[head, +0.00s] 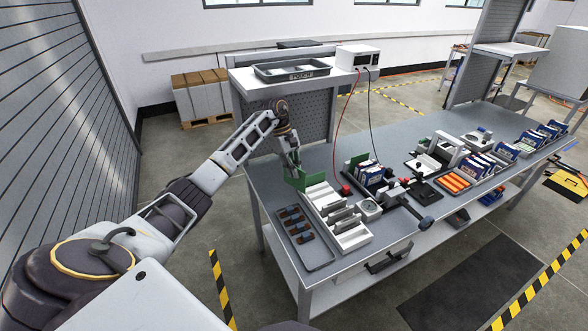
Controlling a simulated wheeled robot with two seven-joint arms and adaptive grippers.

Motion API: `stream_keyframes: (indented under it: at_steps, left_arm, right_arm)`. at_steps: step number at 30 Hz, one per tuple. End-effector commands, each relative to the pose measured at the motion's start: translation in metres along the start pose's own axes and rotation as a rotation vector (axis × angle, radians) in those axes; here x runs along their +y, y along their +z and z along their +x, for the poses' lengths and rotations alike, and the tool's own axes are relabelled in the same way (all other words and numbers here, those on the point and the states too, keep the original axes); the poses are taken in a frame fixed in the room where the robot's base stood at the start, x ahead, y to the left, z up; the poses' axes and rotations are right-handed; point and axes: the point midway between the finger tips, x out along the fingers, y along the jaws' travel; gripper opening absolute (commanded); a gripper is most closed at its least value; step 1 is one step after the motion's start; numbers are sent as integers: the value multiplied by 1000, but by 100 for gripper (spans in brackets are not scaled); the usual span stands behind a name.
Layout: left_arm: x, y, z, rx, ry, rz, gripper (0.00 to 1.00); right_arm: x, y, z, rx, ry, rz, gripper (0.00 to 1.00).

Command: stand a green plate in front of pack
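My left gripper (295,170) reaches over the near left end of the grey workbench, fingers pointing down. It appears shut on a green plate (302,183), which stands roughly upright at the far end of a white slotted rack (340,219). Whether the plate still touches the rack is too small to tell. Another green plate (359,159) stands upright beside a pack of blue and white pieces (371,176), further right on the bench. More blue and white packs stand along the bench, one at the middle right (480,166). My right gripper is not in view.
A dark tray with small brown-topped parts (305,251) lies left of the rack. A red block (346,190), a round dial gauge (370,208) and a black stand (423,188) crowd the bench's middle. A raised shelf (246,82) with a grey bin stands behind. Free bench surface lies behind the packs.

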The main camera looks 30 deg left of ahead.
Motion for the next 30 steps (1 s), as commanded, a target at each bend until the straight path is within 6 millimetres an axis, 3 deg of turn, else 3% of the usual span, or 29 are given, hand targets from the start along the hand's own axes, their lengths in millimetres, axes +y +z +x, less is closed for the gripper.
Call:
stream_keyframes:
  at_steps: [13,28,30]
  left_arm:
    - [-16,13,0,2,-155,374,0]
    - [-26,20,0,1,-247,595,0]
    - [-24,30,7,-1,-260,627,0]
  right_arm:
    - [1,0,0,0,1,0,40]
    - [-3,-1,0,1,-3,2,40]
    - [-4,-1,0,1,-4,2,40]
